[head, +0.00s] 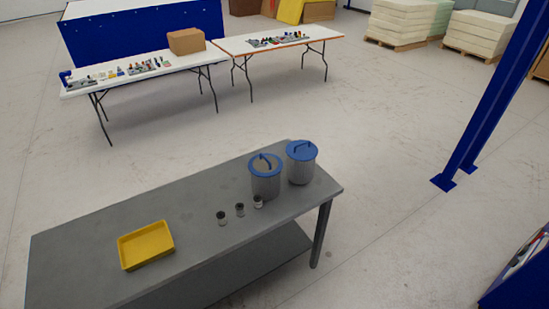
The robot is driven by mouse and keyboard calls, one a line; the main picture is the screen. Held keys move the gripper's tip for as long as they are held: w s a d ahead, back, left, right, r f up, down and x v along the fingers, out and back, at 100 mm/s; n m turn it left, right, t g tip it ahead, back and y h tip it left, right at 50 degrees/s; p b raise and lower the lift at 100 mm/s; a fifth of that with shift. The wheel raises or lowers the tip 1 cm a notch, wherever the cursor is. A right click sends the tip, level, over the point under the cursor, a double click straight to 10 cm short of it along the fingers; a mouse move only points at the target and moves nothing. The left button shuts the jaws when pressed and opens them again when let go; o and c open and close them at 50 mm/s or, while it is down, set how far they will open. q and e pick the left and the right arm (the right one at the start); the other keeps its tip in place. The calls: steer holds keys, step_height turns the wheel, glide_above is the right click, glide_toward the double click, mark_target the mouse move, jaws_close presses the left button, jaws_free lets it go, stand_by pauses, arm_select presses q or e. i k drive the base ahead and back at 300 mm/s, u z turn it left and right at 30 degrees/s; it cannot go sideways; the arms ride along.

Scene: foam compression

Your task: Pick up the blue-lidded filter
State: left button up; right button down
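Two grey cylindrical containers with blue tops stand upright near the right end of the grey table (180,205). The left blue-lidded container (266,187) has a blue rim, a greyish centre and a handle bar across its top. The right blue-lidded container (302,172) has a full blue lid with a handle and stands slightly farther back, close beside the first. I cannot tell which of them is the filter. Neither of my grippers shows in the head view.
Several small dark-and-light cups (239,209) stand in a row in front of the containers. A yellow tray (146,246) lies on the table's left part. White folding tables (215,52) with small items and a cardboard box (187,41) stand behind. A blue post (480,105) rises at right.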

mark_target(302, 153)
steer(key=u, duration=0.2)
steer(key=i, duration=0.7)
steer(key=z, duration=0.6)
steer(key=i, duration=0.55)
steer(key=z, duration=0.7)
